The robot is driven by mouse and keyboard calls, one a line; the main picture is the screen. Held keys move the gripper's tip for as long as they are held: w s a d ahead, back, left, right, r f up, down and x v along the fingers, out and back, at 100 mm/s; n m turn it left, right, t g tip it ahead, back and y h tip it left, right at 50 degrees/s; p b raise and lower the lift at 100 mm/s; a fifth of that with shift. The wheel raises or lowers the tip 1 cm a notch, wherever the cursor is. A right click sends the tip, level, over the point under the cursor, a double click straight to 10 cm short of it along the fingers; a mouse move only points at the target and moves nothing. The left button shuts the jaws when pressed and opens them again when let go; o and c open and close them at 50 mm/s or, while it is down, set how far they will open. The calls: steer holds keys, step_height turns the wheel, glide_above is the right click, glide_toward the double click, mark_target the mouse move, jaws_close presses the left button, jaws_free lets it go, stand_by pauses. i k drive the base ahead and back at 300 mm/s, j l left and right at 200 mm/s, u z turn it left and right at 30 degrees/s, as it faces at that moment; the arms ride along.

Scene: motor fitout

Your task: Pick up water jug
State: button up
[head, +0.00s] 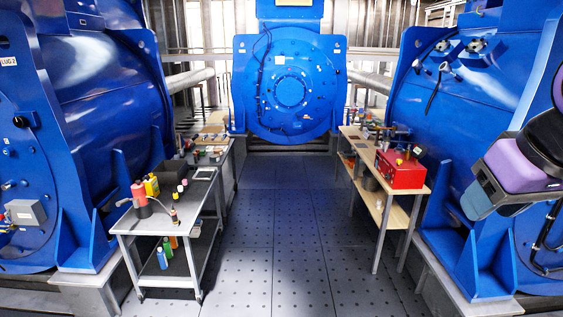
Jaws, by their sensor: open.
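I cannot make out a clear water jug in the head view. Possible containers stand on the left grey cart (142,222): a red bottle or can (139,192) with a dark base, and a yellow bottle (152,185) beside it. On its lower shelf stand small bottles, one blue (162,258), one green (167,246) and one orange (173,241). A dark rounded vessel (370,181) sits under the top of the right wooden table (405,189), partly hidden. Part of my arm shows at the right edge. I see no gripper fingers, and nothing visible is held.
Large blue motor housings stand left (95,95), right (480,100) and at the back (290,90). A red box (400,170) sits on the right table's near end. Small items crowd both benches. The grey perforated floor (283,220) between them is clear.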

mark_target(362, 165)
steer(key=i, duration=1.8)
steer(key=i+j+z, duration=0.25)
steer(key=i+z, duration=0.15)
steer(key=i, duration=0.35)
steer(key=i+j+z, duration=0.35)
steer(key=i, duration=0.4)
steer(key=i+j+z, duration=0.4)
steer(key=i+j, duration=0.2)
steer(key=j, duration=0.15)
steer(key=i+j+z, duration=0.1)
steer(key=i+j, duration=0.15)
steer(key=i+j+z, duration=0.1)
steer(key=i+j, duration=0.2)
steer(key=i+j+z, duration=0.1)
steer(key=i+j, duration=0.4)
steer(key=j, duration=0.2)
steer(key=i+j+z, duration=0.25)
steer(key=i+j, duration=0.2)
steer(key=j, duration=0.25)
steer(key=i+j+z, duration=0.1)
steer(key=j, duration=0.25)
steer(key=i+j+z, duration=0.1)
steer(key=i+j, duration=0.2)
steer(key=j, duration=0.15)
steer(key=i+j, duration=0.1)
steer(key=j, duration=0.5)
steer(key=i+z, duration=0.05)
